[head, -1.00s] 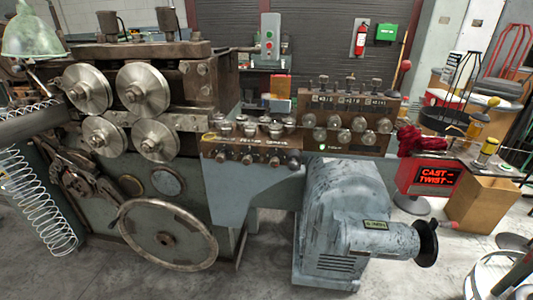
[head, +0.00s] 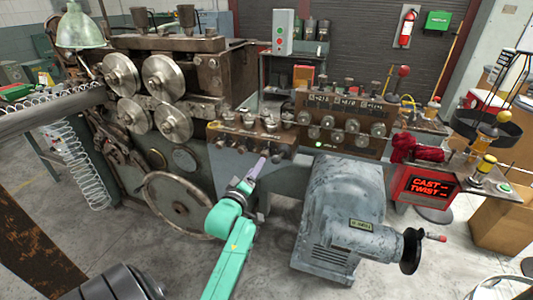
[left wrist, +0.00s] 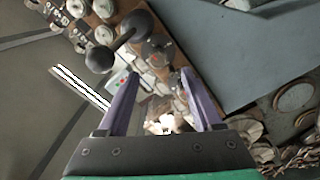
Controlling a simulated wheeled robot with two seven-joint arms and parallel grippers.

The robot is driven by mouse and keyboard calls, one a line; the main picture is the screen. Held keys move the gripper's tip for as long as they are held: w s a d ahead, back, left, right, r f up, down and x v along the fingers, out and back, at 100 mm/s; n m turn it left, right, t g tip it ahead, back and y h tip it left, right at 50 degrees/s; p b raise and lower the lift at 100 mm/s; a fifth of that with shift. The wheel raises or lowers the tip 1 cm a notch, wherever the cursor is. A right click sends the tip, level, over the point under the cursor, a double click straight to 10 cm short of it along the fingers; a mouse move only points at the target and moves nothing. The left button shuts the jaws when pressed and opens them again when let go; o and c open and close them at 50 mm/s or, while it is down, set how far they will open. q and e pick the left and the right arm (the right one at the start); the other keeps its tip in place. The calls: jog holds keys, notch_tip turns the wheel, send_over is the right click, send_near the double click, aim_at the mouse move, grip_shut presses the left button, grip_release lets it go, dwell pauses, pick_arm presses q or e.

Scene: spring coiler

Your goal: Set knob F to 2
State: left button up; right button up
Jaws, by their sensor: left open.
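A brown, worn knob panel (head: 226,138) is on the front of the coiler, with round knobs on top and a lower row of dark knobs. A second, higher brown panel (head: 352,147) to its right carries more round metal knobs. The lettering is too small to tell which knob is F or its setting. My left gripper (head: 259,167) is at the front of the left panel, by the lower knobs, with its jaws apart. In the left wrist view its purple fingers (left wrist: 160,76) are open, with knobs and a dark ball-ended handle (left wrist: 120,45) beyond. My right gripper is not seen.
A red CAST/TWIST display (head: 428,187) is farther right.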

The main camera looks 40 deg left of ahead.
aim_at(266, 155)
pick_arm(q)
jog(key=x, duration=0.8)
jog(key=shift+d+r+p, duration=0.1)
jog(key=shift+d+p, duration=0.15)
jog(key=shift+p, duration=0.1)
jog(key=shift+w+a, duration=0.25)
jog(key=shift+w, duration=0.15)
jog(key=shift+d, duration=0.1)
grip_shut()
